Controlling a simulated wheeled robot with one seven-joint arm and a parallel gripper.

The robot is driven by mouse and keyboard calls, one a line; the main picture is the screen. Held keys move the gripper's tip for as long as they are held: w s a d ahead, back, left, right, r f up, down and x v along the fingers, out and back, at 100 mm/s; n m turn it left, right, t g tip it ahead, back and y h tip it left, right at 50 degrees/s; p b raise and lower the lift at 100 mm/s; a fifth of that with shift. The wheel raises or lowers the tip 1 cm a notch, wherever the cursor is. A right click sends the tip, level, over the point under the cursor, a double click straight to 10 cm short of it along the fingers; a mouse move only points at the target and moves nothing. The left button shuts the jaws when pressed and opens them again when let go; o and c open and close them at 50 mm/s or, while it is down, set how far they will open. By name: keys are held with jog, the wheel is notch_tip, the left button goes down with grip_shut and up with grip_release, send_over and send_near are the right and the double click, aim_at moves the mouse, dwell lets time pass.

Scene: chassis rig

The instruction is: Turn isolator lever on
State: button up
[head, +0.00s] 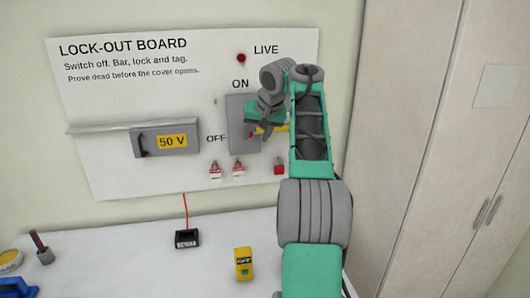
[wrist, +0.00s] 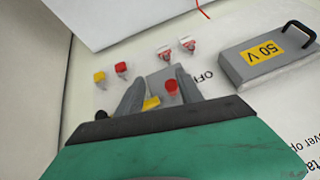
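The isolator is a grey panel (head: 236,108) on the lock-out board, with ON printed above it and OFF at its lower left. A red knob (head: 250,135), apparently the lever's end, shows at about the height of OFF. In the wrist view the red knob (wrist: 171,87) appears between the two grey fingers, closer to the right one. My gripper (wrist: 160,80) is open, its fingers spread in front of the panel. I cannot tell whether a finger touches the knob. A yellow piece (wrist: 151,103) shows beside it. In the head view my wrist hides the fingertips and part of the panel.
Two red-and-white padlocks or tags (head: 238,170) and a red padlock (head: 279,167) hang below the panel. A grey 50 V cover (head: 166,141) is on the left. A yellow meter (head: 243,263) and a black box (head: 187,238) stand on the bench. A dark red LIVE lamp (head: 241,58) is above.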

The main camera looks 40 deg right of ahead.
jog(key=s+a+b, duration=0.1)
jog(key=s, duration=0.5)
jog(key=shift+s+b, duration=0.25)
jog(key=shift+b, duration=0.1)
jog(key=shift+a, duration=0.15)
jog(key=shift+c, duration=0.4)
